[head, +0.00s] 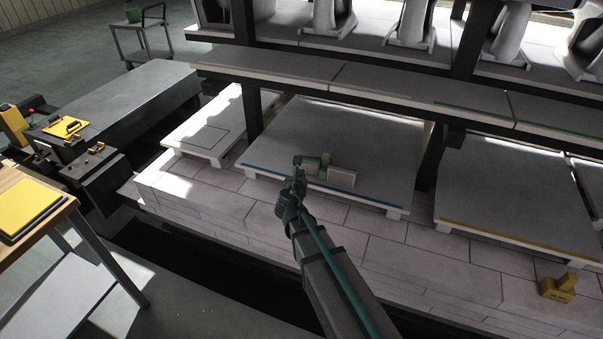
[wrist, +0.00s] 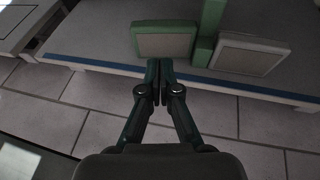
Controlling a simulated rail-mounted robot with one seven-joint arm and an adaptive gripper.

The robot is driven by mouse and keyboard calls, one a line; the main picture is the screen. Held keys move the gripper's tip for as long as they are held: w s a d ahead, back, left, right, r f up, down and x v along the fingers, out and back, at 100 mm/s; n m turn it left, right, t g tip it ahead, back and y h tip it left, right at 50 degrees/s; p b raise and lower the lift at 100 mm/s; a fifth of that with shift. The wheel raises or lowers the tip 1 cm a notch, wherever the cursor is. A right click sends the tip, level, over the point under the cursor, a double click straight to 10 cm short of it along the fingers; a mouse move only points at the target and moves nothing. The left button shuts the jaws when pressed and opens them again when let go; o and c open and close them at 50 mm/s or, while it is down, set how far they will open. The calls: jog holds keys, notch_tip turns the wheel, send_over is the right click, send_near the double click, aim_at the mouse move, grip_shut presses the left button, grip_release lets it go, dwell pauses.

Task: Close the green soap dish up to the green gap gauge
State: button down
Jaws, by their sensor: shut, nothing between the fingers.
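The green soap dish (wrist: 165,40) stands on the kiln shelf just behind the blue front stripe; it also shows in the head view (head: 312,166). A pale grey block (wrist: 249,53) sits right of the gauge. My gripper (wrist: 160,64) is shut and empty, its fingertips just in front of the dish's near face. In the head view my gripper (head: 297,162) partly hides the dish's left side.
An upper shelf (head: 400,92) and dark posts (head: 433,155) overhang the workspace. A blue-edged shelf slab (head: 350,125) has free room behind the dish. A yellow block (head: 558,286) lies on the bricks at right. A wooden table with a yellow pad (head: 28,205) stands left.

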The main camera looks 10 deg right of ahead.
aim_at(305, 160)
jog(key=w+d, duration=0.1)
jog(key=w, duration=0.2)
jog(key=w+d+p, duration=0.1)
jog(key=w, duration=0.2)
jog(key=w+d, duration=0.1)
jog(key=w, duration=0.3)
jog(key=shift+w+d+f+p, duration=0.1)
jog(key=shift+d+f+p, duration=0.15)
jog(key=shift+p, duration=0.15)
jog(key=shift+s+f, duration=0.2)
jog(key=shift+f, duration=0.3)
jog(key=shift+f+b, duration=0.1)
jog(key=shift+b, duration=0.2)
